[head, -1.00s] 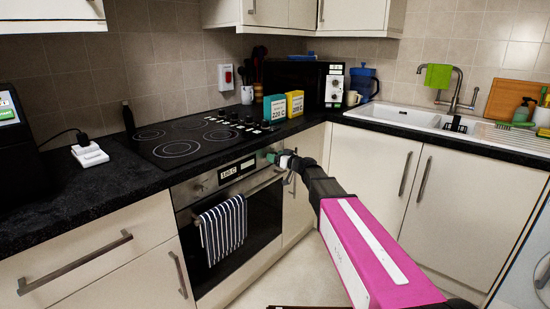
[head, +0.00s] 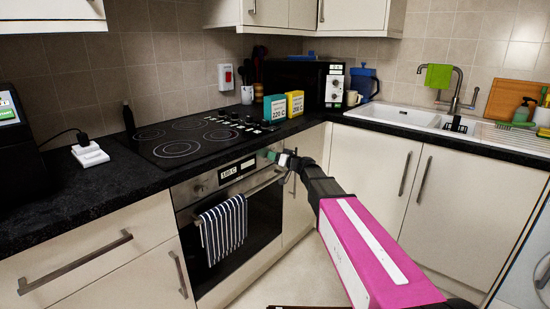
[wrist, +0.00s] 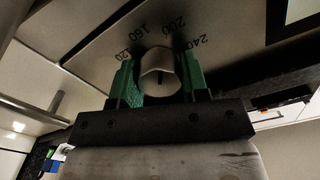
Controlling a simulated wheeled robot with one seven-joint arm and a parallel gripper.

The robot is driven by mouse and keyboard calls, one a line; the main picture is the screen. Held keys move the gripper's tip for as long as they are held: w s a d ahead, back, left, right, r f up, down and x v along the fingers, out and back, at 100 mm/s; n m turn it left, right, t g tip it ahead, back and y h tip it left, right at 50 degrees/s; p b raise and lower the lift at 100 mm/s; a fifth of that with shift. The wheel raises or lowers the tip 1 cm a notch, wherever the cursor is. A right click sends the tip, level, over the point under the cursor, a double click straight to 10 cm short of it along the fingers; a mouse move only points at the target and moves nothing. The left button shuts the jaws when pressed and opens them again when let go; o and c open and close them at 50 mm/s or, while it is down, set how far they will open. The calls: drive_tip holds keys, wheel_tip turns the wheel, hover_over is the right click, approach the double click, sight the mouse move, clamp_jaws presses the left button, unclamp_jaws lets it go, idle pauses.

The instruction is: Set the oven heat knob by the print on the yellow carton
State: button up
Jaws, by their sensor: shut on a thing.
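The yellow carton (head: 295,103) stands on the counter beside the hob; its print seems to read 200 C. My gripper (head: 274,156) is at the right end of the oven's front panel. In the wrist view its green fingers (wrist: 160,80) are shut on the oven heat knob (wrist: 158,62), one on each side. The panel around the knob bears 120, 160, 200 and 240. A dark line shows on the knob's face; which number it points to I cannot tell. The oven's label (head: 229,173) seems to read 180 C.
A teal carton (head: 275,108) printed 220 C stands left of the yellow one. Another knob (head: 199,188) is on the panel's left. A striped towel (head: 222,230) hangs on the oven handle (head: 265,184), just below my gripper. The black hob (head: 190,140) is above.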

drive_tip(key=shift+m, duration=1.1)
drive_tip(key=o, duration=0.9)
drive_tip(key=shift+d, duration=0.1)
drive_tip(key=v, duration=1)
drive_tip(key=shift+s+d, duration=0.25)
drive_tip(key=shift+s, duration=0.05)
